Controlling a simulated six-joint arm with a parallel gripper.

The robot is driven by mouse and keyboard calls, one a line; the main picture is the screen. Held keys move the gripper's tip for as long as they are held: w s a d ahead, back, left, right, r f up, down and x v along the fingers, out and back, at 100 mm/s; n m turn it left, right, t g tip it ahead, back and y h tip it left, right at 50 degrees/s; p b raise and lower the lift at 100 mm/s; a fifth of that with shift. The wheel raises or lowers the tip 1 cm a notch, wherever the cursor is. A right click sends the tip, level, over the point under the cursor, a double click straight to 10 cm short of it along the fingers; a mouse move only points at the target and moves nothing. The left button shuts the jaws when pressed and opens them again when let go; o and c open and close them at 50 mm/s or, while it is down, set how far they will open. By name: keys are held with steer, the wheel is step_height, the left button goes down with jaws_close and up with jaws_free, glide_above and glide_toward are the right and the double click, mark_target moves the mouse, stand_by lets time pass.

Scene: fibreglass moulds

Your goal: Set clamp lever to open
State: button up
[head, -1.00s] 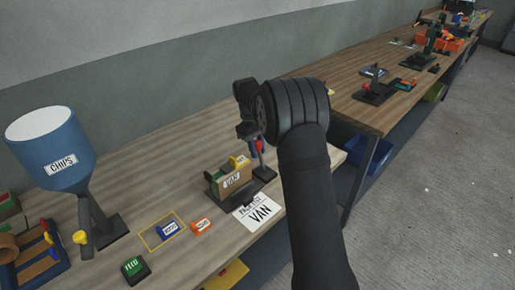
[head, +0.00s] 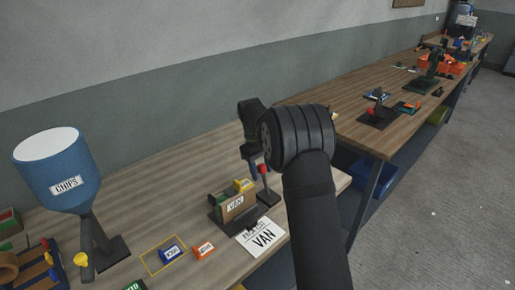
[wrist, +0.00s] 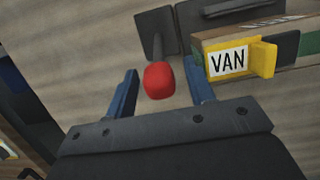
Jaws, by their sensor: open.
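The clamp lever, a dark rod with a red knob (head: 264,169), stands on the dark fixture base at the right of the VAN mould. In the wrist view its red knob (wrist: 158,80) lies between my two blue fingers, with a gap on each side. My gripper (wrist: 161,76) is open and empty, pointing down around the knob. In the head view my gripper (head: 252,168) is just left of the knob, partly hidden by my wrist.
A white PACK LIST VAN card (head: 262,238) lies in front of the fixture. Blue (head: 171,253) and orange (head: 203,249) labelled blocks lie to its left. A blue CHIPS hopper (head: 60,170) stands at the left. The bench behind the fixture is clear.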

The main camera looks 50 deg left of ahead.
steer(key=v, duration=1.6)
steer(key=shift+r, duration=0.15)
steer(key=shift+c, duration=0.4)
